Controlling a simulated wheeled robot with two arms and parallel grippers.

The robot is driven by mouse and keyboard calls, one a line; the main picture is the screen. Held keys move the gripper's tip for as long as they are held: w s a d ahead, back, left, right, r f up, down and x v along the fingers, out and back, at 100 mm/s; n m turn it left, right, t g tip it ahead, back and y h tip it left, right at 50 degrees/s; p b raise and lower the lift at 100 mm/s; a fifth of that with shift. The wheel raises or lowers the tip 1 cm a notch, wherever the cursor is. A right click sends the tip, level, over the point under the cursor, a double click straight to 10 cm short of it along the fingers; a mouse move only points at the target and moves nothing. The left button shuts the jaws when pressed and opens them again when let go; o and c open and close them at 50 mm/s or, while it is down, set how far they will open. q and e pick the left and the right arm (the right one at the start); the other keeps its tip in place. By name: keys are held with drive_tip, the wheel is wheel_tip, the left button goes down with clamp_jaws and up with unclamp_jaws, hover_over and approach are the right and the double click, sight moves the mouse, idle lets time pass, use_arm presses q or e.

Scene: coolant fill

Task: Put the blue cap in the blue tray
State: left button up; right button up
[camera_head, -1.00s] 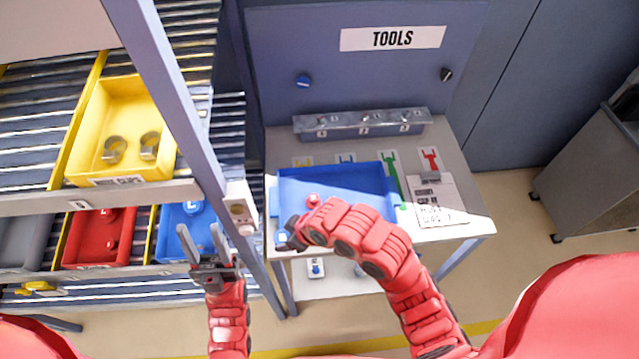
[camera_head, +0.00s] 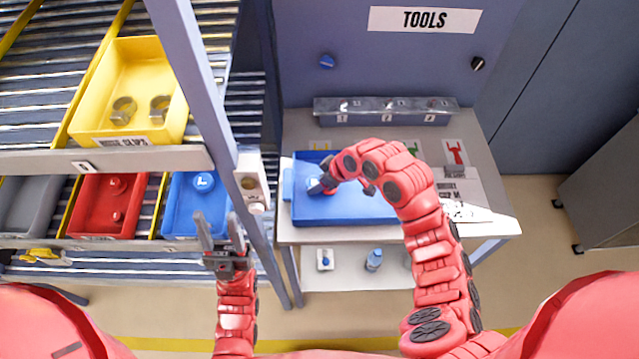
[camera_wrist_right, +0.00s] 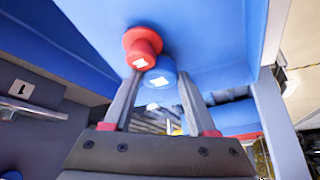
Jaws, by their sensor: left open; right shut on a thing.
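The blue tray (camera_head: 350,213) sits on the white table in the head view. My right gripper (camera_head: 322,184) is inside the tray's outline, at its left part. In the right wrist view it is shut on the blue cap (camera_wrist_right: 159,80), which shows a white mark, between its two fingers (camera_wrist_right: 160,98). A red cap (camera_wrist_right: 141,46) with a white mark is just beyond it, against the tray's blue surface. I cannot tell whether the blue cap touches the tray floor. My left gripper (camera_head: 221,235) is open and empty in front of the shelf.
The shelf holds a yellow bin (camera_head: 90,105) with clamps, a red bin (camera_head: 93,208) and a blue bin (camera_head: 180,220) with a blue cap marked L. A grey shelf post (camera_head: 200,85) stands left of the table. A blue bottle (camera_head: 374,259) is on the lower shelf.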

drive_tip(key=shift+r, duration=0.1)
drive_tip(key=shift+f, duration=0.25)
drive_tip(key=o, duration=1.3)
drive_tip(key=shift+r, duration=0.1)
